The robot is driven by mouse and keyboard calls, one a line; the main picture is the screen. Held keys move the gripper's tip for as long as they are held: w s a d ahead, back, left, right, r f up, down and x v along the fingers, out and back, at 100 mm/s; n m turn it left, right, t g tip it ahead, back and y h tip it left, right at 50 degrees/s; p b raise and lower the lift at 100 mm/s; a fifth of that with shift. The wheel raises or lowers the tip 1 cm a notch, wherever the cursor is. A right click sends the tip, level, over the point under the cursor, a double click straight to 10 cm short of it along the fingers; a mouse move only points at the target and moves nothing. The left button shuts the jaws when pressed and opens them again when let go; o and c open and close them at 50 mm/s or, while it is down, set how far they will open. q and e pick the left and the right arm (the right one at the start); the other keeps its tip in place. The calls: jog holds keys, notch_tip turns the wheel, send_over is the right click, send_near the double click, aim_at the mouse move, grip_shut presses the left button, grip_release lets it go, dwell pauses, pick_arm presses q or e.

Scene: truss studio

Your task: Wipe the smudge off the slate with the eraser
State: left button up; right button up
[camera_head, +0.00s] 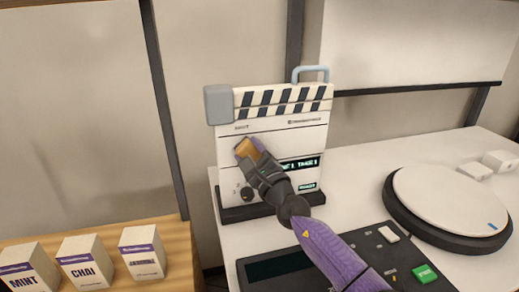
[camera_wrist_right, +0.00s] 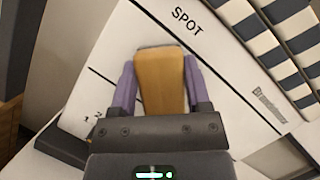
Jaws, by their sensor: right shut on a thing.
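The slate (camera_head: 290,140) is a white clapperboard with a black-and-white striped top, standing upright on a dark base. My right gripper (camera_head: 250,152) is shut on the eraser (camera_head: 243,147), a tan block, in front of the slate's left part. In the right wrist view the eraser (camera_wrist_right: 161,85) sits between the purple fingers, its far end at the slate's face (camera_wrist_right: 205,55); I cannot tell whether it touches. My left gripper is not in view.
A black console (camera_head: 275,266) with a green button lies in front of the slate. A round white turntable (camera_head: 450,200) and small white blocks (camera_head: 475,170) are at the right. Labelled boxes (camera_head: 85,262) stand on a wooden shelf at the left.

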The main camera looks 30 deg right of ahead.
jog(key=shift+w+a, duration=0.2)
jog(key=shift+a, duration=0.45)
jog(key=s+p, duration=0.1)
jog(key=s, duration=0.1)
jog(key=s+a+p, duration=0.1)
jog(key=p, duration=0.1)
jog(key=s+p, duration=0.1)
jog(key=s, duration=0.1)
jog(key=shift+s+a+f, duration=0.1)
jog(key=shift+s+a, duration=0.2)
jog(key=s+p, duration=0.2)
jog(key=s, duration=0.1)
jog(key=shift+a, duration=0.35)
